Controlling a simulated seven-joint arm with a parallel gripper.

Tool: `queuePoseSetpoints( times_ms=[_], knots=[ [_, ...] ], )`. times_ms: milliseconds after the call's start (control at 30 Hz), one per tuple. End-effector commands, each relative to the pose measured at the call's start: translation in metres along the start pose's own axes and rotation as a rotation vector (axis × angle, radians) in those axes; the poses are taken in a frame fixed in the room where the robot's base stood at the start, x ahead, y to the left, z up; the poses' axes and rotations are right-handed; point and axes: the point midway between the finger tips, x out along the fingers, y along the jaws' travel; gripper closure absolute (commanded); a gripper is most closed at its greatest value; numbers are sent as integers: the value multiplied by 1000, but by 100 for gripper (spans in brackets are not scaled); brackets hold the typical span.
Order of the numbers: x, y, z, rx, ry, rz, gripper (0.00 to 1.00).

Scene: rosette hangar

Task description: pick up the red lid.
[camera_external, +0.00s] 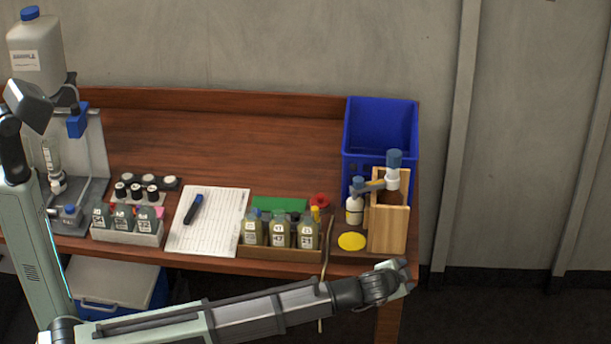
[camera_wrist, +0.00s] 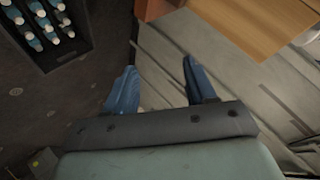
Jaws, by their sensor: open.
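The red lid (camera_external: 320,199) lies on the wooden table, behind the bottle rack and just left of the white bottle with the blue cap. It is small, and the bottles partly crowd it. My gripper (camera_external: 407,272) is in front of the table's right end, well to the right of the lid and nearer the camera. In the wrist view my gripper (camera_wrist: 162,76) has its two blue fingers apart with nothing between them. The lid does not show in the wrist view.
A rack of bottles (camera_external: 279,253) and a green block (camera_external: 281,204) stand near the lid. A yellow disc (camera_external: 352,241), a wooden stand (camera_external: 389,233) and a blue bin (camera_external: 380,128) are to the right. The wrist view shows a dark crate of bottles (camera_wrist: 65,60) and a wooden edge (camera_wrist: 250,22).

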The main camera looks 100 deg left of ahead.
Motion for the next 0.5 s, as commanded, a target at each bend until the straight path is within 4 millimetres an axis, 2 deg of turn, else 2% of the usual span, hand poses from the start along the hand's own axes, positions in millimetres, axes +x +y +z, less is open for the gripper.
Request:
queuePoseSetpoints(
  times_ms=[33,100,267,500],
  knots=[
    [-4,-25,-20,-15,24,-30,45],
    [-12,-57,-41,-31,55,-70,45],
    [-36,-133,-84,-65,121,-164,45],
    [-85,-250,-140,-114,215,-312,45]
  ],
)
